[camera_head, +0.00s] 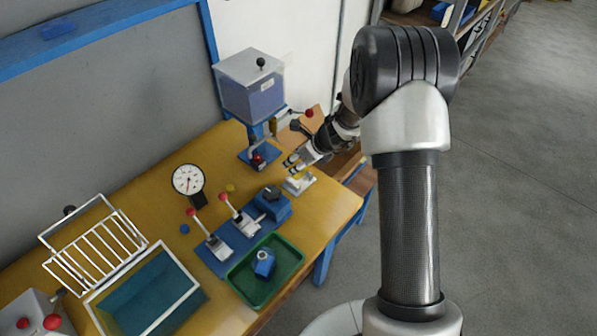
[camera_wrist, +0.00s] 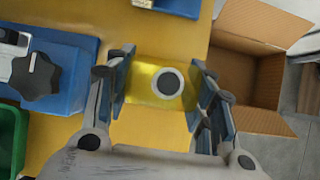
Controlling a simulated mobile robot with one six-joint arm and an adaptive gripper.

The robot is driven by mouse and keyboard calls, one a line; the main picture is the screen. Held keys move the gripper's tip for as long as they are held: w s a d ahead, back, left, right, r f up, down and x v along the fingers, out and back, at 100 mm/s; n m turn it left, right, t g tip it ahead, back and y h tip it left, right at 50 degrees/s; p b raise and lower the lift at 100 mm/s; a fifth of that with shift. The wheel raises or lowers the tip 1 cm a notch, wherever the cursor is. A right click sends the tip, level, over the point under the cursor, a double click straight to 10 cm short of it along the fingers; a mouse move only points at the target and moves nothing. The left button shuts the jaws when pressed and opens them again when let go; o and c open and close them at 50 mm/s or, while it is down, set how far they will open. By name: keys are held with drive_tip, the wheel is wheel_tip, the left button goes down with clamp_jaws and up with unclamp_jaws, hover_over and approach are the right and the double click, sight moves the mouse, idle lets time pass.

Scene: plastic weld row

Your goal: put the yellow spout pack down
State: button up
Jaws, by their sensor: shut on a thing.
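The yellow spout pack (camera_wrist: 146,82) sits between my gripper's two fingers in the wrist view, its round pale-rimmed spout facing the camera. My gripper (camera_wrist: 155,88) is shut on it. In the head view my gripper (camera_head: 292,165) is over the right end of the yellow table, beside the blue press. A small pale block (camera_head: 299,184) shows just below the fingers there. The pack is mostly hidden in that view, and I cannot tell whether it touches anything below.
A blue clamp fixture (camera_head: 240,232) with red-knobbed levers stands left of my gripper. A green tray (camera_head: 285,273) holds a blue pack (camera_head: 264,262). The blue press (camera_head: 250,85) stands behind. An open cardboard box (camera_wrist: 245,75) is beyond the table edge. Bare table (camera_head: 325,205) lies at right.

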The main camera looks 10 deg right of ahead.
wheel_tip(320, 180, down, 4)
drive_tip(key=shift+f+b, duration=0.1)
drive_tip(key=shift+b, duration=0.85)
drive_tip(key=shift+s+f+b, duration=0.15)
drive_tip(key=shift+f+b, duration=0.2)
drive_tip(key=shift+b, duration=0.1)
drive_tip(key=o, duration=1.1)
drive_tip(key=shift+f, duration=0.15)
drive_tip(key=shift+c, duration=0.2)
